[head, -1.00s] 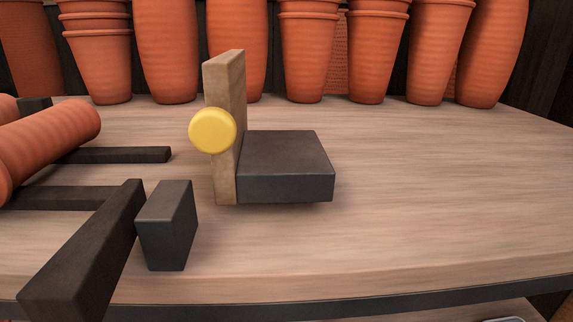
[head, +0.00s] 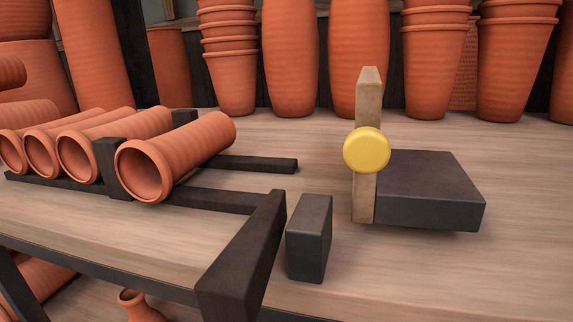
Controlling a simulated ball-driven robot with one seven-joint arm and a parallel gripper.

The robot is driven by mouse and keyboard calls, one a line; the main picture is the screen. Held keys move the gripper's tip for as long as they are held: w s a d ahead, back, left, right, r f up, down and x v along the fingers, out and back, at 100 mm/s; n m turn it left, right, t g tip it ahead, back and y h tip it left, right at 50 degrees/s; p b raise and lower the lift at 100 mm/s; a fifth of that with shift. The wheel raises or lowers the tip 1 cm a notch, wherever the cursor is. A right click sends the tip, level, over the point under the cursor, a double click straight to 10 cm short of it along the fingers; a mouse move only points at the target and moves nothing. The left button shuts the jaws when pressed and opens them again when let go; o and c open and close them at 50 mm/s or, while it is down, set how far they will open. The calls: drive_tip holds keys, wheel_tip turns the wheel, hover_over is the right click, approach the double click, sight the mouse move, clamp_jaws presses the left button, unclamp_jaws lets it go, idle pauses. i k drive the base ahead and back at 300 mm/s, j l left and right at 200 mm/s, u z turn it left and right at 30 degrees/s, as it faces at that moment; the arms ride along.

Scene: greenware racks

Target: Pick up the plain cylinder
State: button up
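Several terracotta cylinders lie side by side on a dark rack (head: 240,203) at the left of the bench. The nearest cylinder (head: 185,150) lies apart from the rest, beyond a short dark upright (head: 112,165). Its open, hollow end with a slightly flared lip faces the front left. Its far end is rounded. More lying cylinders (head: 115,130) rest to its left, partly covering each other, open ends forward. I cannot tell which one is meant as the plain cylinder. My gripper is not in view.
A dark end bar (head: 240,260) closes the rack's right end. Beside it stand a small dark block (head: 308,238) and a wooden post (head: 368,95) with a yellow disc (head: 367,150) and a dark slab (head: 430,190). Tall pots (head: 290,60) line the back. The bench's (head: 520,270) right front is clear.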

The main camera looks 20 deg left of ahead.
sight(149, 170)
drive_tip(key=j+u, duration=0.25)
drive_tip(key=i+j+u, duration=0.1)
drive_tip(key=u, duration=0.15)
drive_tip(key=i+j+z, duration=0.45)
drive_tip(key=j, duration=0.2)
drive_tip(key=i+j+z, duration=0.1)
drive_tip(key=i, duration=0.25)
